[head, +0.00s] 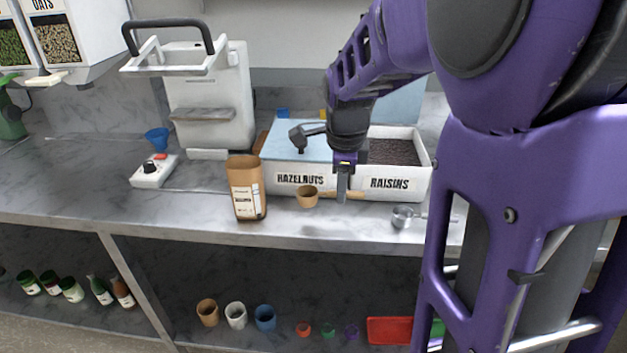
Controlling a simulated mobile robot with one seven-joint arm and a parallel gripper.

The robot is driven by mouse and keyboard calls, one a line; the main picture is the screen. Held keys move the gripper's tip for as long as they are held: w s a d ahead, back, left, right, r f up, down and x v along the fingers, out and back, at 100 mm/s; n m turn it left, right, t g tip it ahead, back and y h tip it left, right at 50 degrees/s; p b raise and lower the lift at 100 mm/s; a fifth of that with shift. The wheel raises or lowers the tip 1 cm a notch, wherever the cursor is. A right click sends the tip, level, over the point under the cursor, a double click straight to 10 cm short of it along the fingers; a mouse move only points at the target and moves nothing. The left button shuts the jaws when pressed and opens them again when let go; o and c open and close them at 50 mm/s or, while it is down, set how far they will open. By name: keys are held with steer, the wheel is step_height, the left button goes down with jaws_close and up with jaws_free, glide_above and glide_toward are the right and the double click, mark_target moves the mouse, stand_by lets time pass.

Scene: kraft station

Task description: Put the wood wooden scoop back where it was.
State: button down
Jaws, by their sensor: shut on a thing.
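The wooden scoop (307,199) shows in the head view in front of the white bins, its round bowl to the left and its handle running right to my gripper. My gripper (343,194) points down and is shut on the scoop's handle. I cannot tell whether the scoop touches the counter or hangs just above it. The hazelnuts bin (286,179) has a light blue lid over it. The raisins bin (406,184) is open and shows dark contents. My arm hides the place where the two bins meet.
A brown paper bag (245,188) stands close left of the scoop. A metal measuring cup (403,217) lies to the right near the counter (330,228) edge. A white scale-like device (155,172) and a sealing machine (211,100) stand left. Cups and jars fill the lower shelf.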

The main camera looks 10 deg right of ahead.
steer(key=shift+s+b+x, duration=0.2)
steer(key=shift+s+x, duration=0.05)
steer(key=shift+x, duration=0.85)
steer(key=shift+s+b+x, duration=0.2)
steer(key=shift+x, duration=0.95)
steer(key=shift+a+f, duration=0.1)
steer(key=shift+f, duration=0.15)
steer(key=c, duration=0.8)
jaws_free()
steer(key=shift+c, duration=0.2)
steer(key=shift+r, duration=0.1)
steer(key=p+v, duration=0.2)
steer(key=v, duration=1)
